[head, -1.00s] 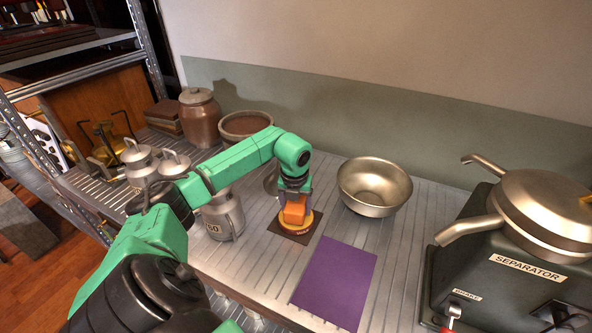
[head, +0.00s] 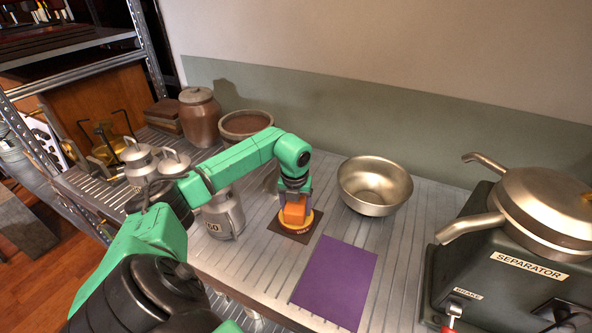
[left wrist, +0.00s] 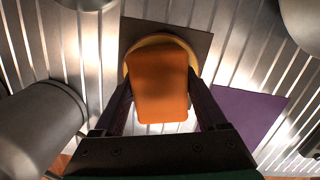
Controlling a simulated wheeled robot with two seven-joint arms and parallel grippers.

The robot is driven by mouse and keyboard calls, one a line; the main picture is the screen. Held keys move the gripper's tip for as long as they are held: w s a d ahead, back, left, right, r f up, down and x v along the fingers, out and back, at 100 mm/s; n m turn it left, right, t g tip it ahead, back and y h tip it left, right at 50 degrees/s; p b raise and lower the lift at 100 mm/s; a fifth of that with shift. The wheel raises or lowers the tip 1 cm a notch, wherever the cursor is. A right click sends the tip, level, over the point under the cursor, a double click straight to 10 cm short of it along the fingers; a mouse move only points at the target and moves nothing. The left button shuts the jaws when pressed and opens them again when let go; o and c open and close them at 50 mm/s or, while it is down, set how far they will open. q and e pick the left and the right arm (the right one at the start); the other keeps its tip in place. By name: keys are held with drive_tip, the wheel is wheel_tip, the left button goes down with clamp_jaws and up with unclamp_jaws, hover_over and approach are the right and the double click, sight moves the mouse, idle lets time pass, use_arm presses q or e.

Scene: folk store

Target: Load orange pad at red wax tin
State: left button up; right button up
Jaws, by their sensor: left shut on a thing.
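My left gripper (head: 295,194) is shut on the orange pad (head: 295,213) and points down over the wax tin (head: 300,229). In the left wrist view, the orange pad (left wrist: 159,86) sits between the fingers and hides most of the tin's round top. The tin's yellowish rim (left wrist: 160,39) shows around the pad's far end. The tin has a "WAX" label and stands on a dark square mat (head: 281,226). I cannot tell whether the pad touches the tin. My right gripper is out of view.
A purple mat (head: 336,280) lies right of the tin. A metal bowl (head: 374,188) stands behind it, and a black separator (head: 510,270) is at the right. A metal can (head: 224,215) stands close on the left. Crocks and a brown jar (head: 199,118) stand further back.

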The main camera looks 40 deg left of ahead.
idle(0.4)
use_arm(q)
wheel_tip(320, 180, up, 7)
drive_tip(key=p, duration=0.5)
drive_tip(key=shift+f, duration=0.1)
idle(0.6)
